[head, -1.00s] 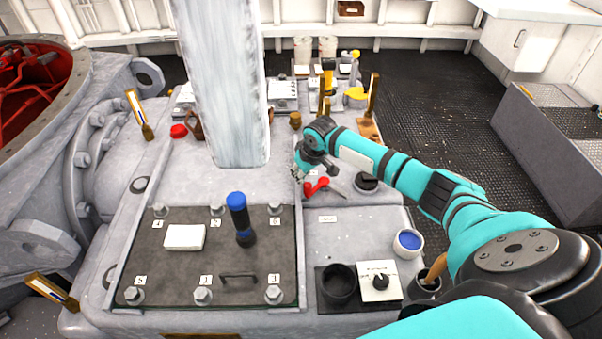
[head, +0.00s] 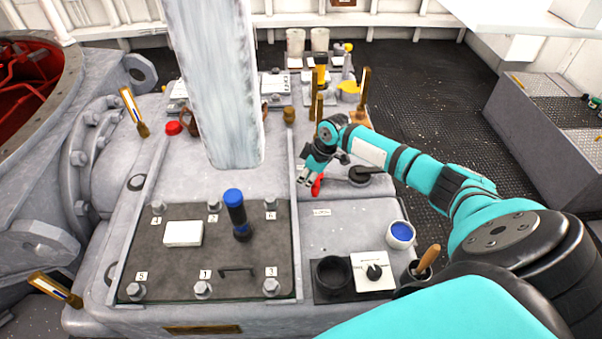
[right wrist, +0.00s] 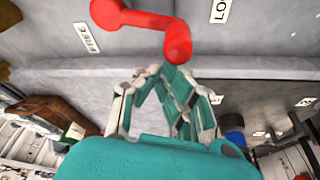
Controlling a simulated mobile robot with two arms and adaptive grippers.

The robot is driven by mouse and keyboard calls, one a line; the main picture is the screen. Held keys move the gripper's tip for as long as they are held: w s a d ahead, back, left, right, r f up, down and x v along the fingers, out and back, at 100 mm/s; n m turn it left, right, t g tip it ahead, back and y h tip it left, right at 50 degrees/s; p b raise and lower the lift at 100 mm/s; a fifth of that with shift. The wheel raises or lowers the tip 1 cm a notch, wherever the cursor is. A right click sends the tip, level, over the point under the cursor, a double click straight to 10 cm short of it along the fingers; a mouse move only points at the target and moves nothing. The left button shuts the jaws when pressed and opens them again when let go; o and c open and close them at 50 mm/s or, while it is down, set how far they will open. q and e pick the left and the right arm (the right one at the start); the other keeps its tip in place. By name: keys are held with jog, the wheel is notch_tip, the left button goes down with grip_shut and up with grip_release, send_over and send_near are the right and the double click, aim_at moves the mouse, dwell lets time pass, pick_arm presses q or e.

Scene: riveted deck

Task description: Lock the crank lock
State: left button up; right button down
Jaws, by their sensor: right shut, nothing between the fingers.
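The crank lock's red crank (head: 317,184) is on the grey deck unit, right of the dark cover plate, partly hidden by my right gripper. In the right wrist view the red crank (right wrist: 150,22) shows at the top, its rounded end at upper left beside a "FREE" label (right wrist: 87,37). A second label, cut off and starting "LO" (right wrist: 221,10), lies to its right. My right gripper (head: 304,181) is shut and empty close beside the crank; its fingertips (right wrist: 158,74) are just below the crank's thick end in the wrist view. Contact cannot be told. My left gripper is not in view.
A pale upright column (head: 215,90) stands left of my right arm. A dark plate (head: 200,262) with bolts and a blue-handled tool (head: 236,214) is at front left. A black round part with a lever (head: 360,175) is right of the crank. A blue-filled cup (head: 400,235) stands nearer.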

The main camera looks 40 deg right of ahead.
jog(key=shift+s+d+n, duration=0.25)
jog(key=shift+s+n, duration=0.2)
jog(key=shift+n, duration=0.15)
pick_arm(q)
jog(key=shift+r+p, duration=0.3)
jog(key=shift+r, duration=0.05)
pick_arm(e)
jog(key=shift+s+d, duration=0.15)
jog(key=shift+s, duration=0.2)
jog(key=shift+d, duration=0.1)
